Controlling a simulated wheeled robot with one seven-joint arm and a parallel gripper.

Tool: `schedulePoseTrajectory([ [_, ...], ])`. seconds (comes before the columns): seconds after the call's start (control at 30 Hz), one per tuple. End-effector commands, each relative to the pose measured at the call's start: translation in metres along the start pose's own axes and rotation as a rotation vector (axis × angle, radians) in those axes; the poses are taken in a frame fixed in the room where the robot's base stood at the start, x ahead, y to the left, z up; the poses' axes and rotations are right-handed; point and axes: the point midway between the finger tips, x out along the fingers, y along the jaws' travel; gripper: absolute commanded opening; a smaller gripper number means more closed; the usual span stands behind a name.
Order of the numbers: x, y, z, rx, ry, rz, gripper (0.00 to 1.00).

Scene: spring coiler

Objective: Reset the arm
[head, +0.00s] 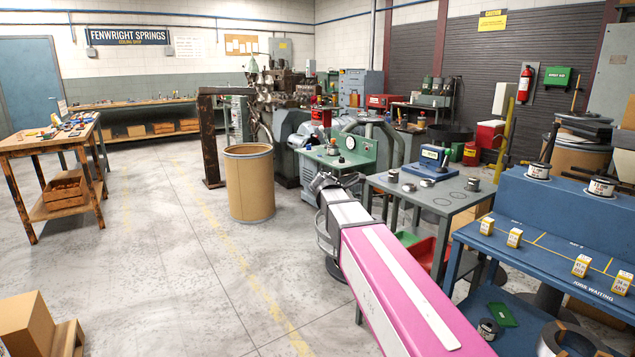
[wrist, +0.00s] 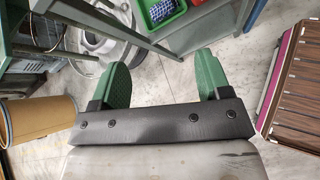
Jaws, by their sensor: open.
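My arm, pink and white, reaches from the lower right of the head view toward the middle. My gripper (head: 325,184) is at its far end, near the left side of the grey table, and its fingers are hard to make out there. In the wrist view my gripper (wrist: 160,75) shows two green fingers spread wide apart. Nothing is held between them. Concrete floor and grey table framework show beyond the fingers.
A tan drum (head: 249,185) stands left of my gripper. The grey table (head: 455,195) holds a blue device (head: 432,160). A blue bench (head: 540,235) is at right. A wooden table (head: 60,145) stands far left. Open floor (head: 170,260) lies at left centre.

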Motion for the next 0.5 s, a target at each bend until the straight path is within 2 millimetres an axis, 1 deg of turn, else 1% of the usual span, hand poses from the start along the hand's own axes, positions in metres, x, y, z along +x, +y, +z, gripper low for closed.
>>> schedulePoseTrajectory([
  [0.03, 0.010, -0.017, -0.007, 0.054, 0.030, -0.020, 0.71],
  [0.07, 0.016, -0.026, -0.013, 0.092, 0.051, -0.033, 0.71],
  [0.17, 0.038, -0.062, -0.034, 0.253, 0.131, -0.097, 0.71],
  [0.2, 0.048, -0.080, -0.043, 0.335, 0.166, -0.132, 0.71],
  [0.27, 0.062, -0.109, -0.059, 0.470, 0.220, -0.196, 0.71],
  [0.3, 0.070, -0.128, -0.070, 0.563, 0.252, -0.245, 0.71],
  [0.37, 0.080, -0.157, -0.085, 0.704, 0.294, -0.325, 0.71],
  [0.4, 0.086, -0.175, -0.094, 0.799, 0.317, -0.381, 0.71],
  [0.47, 0.092, -0.203, -0.108, 0.942, 0.346, -0.472, 0.71],
  [0.5, 0.095, -0.221, -0.117, 1.036, 0.358, -0.535, 0.71],
])
